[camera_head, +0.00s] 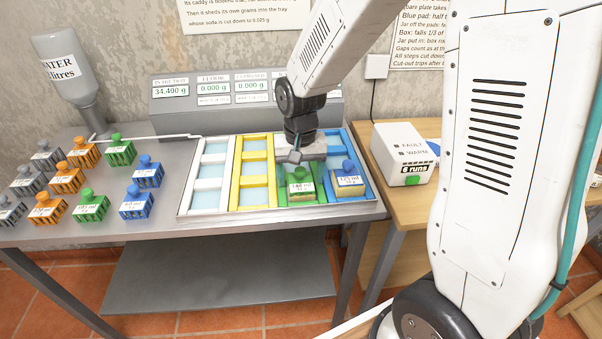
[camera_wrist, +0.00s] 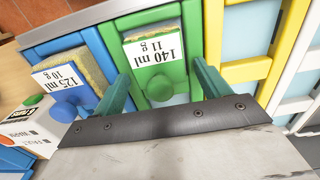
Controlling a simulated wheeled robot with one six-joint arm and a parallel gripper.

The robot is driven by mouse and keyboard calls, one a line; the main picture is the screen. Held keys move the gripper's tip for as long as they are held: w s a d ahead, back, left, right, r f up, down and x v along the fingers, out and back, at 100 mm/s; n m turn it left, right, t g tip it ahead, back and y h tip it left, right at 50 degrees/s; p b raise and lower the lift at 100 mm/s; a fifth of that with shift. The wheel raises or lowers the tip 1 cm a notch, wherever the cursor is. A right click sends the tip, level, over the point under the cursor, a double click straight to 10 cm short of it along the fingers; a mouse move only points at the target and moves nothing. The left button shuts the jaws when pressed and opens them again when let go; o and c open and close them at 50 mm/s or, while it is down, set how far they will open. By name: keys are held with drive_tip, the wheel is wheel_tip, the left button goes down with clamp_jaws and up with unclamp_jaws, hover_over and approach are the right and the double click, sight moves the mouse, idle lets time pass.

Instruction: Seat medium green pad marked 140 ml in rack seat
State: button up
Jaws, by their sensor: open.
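The green pad marked 140 ml (camera_head: 302,191) sits in the front seat of the green column of the rack (camera_head: 228,209). In the wrist view this pad (camera_wrist: 152,50) shows a white label reading 140 ml, 11 g, a tan sponge edge and a round green knob. It looks level, but I cannot tell how deep it sits. My gripper (camera_head: 297,158) is just above and behind it. In the wrist view my gripper (camera_wrist: 162,75) is open, with one teal finger on each side of the knob and visible gaps between. The fingers hide part of the green frame.
A blue pad marked 125 ml (camera_head: 348,184) sits in the blue column to the right. White and yellow columns show empty seats. Several grey, orange, green and blue pads stand on the table (camera_head: 180,226) left of the rack. A white box (camera_head: 403,153) stands at right.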

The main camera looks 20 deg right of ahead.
sight(300, 169)
drive_tip(key=shift+r, duration=0.1)
wheel_tip(300, 169, up, 11)
drive_tip(key=shift+r, duration=0.15)
drive_tip(key=s+d+r+n, duration=0.1)
drive_tip(key=s+r, duration=0.2)
drive_tip(key=s, duration=0.9)
drive_tip(key=s+d+r+n+t, duration=0.1)
drive_tip(key=s+r+n, duration=0.1)
drive_tip(key=s, duration=0.9)
drive_tip(key=shift+s+d+r+n, duration=0.3)
drive_tip(key=shift+s+d+r, duration=0.05)
drive_tip(key=shift+r, duration=0.2)
